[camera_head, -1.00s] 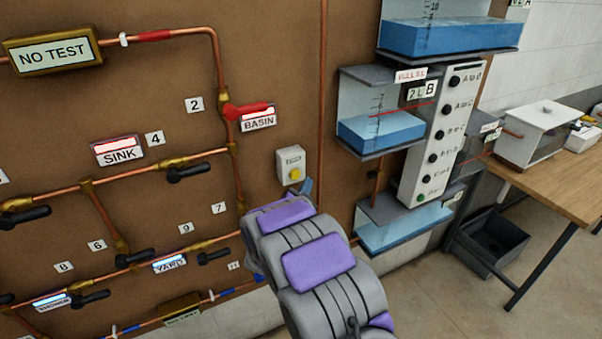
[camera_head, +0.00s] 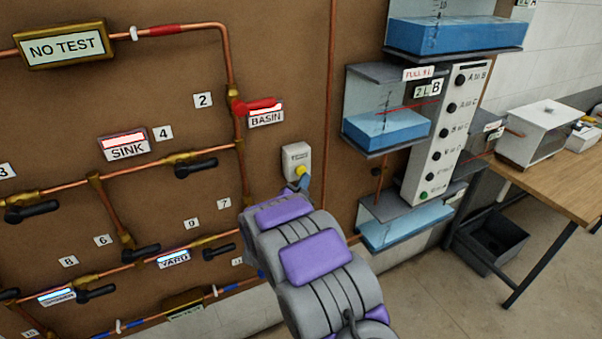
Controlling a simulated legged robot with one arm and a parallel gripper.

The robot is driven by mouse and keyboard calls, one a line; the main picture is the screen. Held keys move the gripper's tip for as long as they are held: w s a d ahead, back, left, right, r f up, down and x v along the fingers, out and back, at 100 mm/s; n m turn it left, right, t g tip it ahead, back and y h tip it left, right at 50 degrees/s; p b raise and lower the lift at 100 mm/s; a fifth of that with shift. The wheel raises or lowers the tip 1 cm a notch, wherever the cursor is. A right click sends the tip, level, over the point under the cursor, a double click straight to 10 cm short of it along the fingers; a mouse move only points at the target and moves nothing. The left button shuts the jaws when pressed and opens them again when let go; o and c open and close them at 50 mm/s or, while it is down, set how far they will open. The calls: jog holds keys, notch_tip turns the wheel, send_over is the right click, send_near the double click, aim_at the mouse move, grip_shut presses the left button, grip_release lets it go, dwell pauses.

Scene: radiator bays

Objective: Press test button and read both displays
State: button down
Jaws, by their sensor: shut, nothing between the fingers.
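The test button is a yellow knob (camera_head: 301,170) on a small pale box (camera_head: 296,160) with a label, mounted on the brown board. My gripper (camera_head: 303,183) is shut and empty. Its blue tip is just below the yellow knob, overlapping its lower edge; I cannot tell whether it touches. My grey and purple arm hides the board below. The upper display (camera_head: 66,47), in a brass frame at top left, reads "NO TEST". The lower display (camera_head: 184,310), in a brass frame at the bottom, is partly cut by the angle and its text is too small to read surely.
Copper pipes with black-handled valves and one red-handled valve (camera_head: 255,104) cover the board. Lit SINK (camera_head: 126,146) and BASIN labels show. Right are water tanks (camera_head: 386,130) and a white button panel (camera_head: 444,130), then a wooden table (camera_head: 560,180) and dark bin (camera_head: 492,243).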

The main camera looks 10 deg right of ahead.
jog(key=shift+d, duration=0.6)
jog(key=shift+a, duration=0.1)
jog(key=shift+w+a+r, duration=0.1)
jog(key=shift+w+a, duration=0.15)
jog(key=shift+w, duration=0.1)
dwell(0.5)
jog(key=shift+a, duration=0.15)
jog(key=shift+w+d, duration=0.15)
jog(key=shift+d, duration=0.05)
